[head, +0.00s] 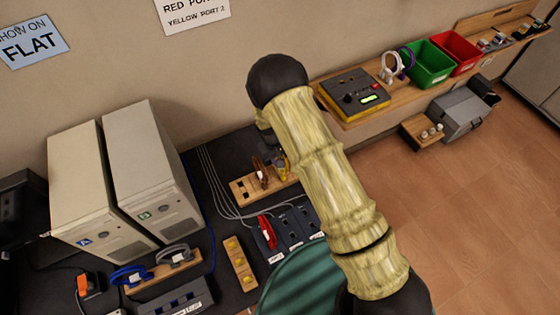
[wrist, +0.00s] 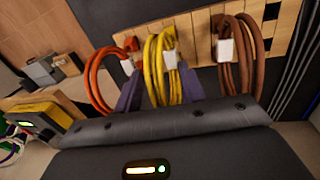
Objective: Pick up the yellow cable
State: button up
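The yellow cable (wrist: 153,66) is a coiled loop with a white tag, hanging on a wooden rack (wrist: 196,32) between an orange cable (wrist: 93,78) and a brown cable (wrist: 246,70). In the head view a little of the yellow cable (head: 281,168) shows beside my arm. In the wrist view my gripper (wrist: 162,88) has its two purple-grey fingers apart, one on each side of the yellow coil. I cannot tell whether either finger touches it. The head view hides the gripper behind my arm.
The orange and brown coils hang close on either side. Grey wires (wrist: 292,65) run right of the rack. A red cable (head: 267,232) lies at a dark panel in front. Two beige computer towers (head: 150,170) stand left. A yellow-black device (head: 353,96) sits on the shelf right.

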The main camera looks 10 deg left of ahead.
jog(key=shift+c, duration=0.4)
grip_shut()
jog(key=shift+r, duration=0.15)
notch_tip(320, 180, up, 10)
jog(key=b, duration=0.4)
dwell(0.7)
